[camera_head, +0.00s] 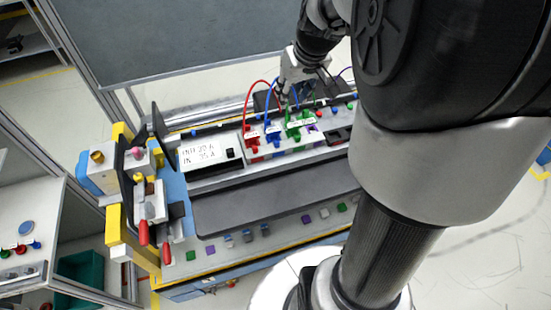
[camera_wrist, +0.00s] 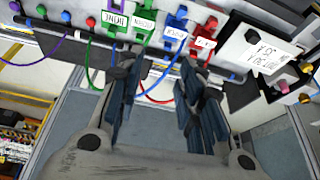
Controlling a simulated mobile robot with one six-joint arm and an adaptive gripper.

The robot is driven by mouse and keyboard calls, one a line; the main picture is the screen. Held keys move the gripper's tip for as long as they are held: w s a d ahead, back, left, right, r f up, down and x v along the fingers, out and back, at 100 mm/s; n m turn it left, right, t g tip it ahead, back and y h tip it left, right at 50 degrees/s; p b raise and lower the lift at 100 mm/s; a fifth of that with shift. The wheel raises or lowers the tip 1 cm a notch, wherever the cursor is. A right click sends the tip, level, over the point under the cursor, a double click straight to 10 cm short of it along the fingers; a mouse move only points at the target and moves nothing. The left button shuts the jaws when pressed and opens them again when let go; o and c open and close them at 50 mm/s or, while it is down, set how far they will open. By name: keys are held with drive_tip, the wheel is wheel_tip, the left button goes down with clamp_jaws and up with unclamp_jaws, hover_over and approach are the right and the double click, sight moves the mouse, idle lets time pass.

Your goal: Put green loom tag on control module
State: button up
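A green connector piece with a white label (camera_head: 293,131) stands in the row on the dashboard module, right of the blue and red ones. It also shows in the wrist view (camera_wrist: 146,20), at the top, with its label facing me. A white box with a printed readout (camera_head: 207,154) sits left of the row; I cannot tell if it is the control module. It shows at the right of the wrist view (camera_wrist: 262,52). My gripper (camera_head: 285,98) is behind the row. In the wrist view its fingers (camera_wrist: 160,75) are apart, below the green and blue pieces, with nothing clearly held.
Blue (camera_head: 273,134) and red (camera_head: 251,140) labelled pieces stand close beside the green one, with thin looping wires. A dark flat panel (camera_head: 270,198) lies in front. Yellow and red-handled fixtures (camera_head: 148,205) stand at the module's left end. My arm covers the right side.

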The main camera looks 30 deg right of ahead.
drive_tip(key=s+a+r+n, duration=0.1)
drive_tip(key=s+a+r, duration=0.1)
drive_tip(key=s+a, duration=0.4)
drive_tip(key=s+a+r, duration=0.3)
drive_tip(key=s+a, duration=0.2)
drive_tip(key=a, duration=0.4)
drive_tip(key=s+a+f+n, duration=0.1)
drive_tip(key=s+a, duration=0.4)
drive_tip(key=s, duration=0.5)
drive_tip(key=shift+f+y, duration=0.3)
drive_tip(key=shift+f, duration=0.25)
wheel_tip(320, 180, down, 8)
drive_tip(key=b, duration=0.7)
drive_tip(key=shift+r+b, duration=0.25)
drive_tip(key=shift+b, duration=0.05)
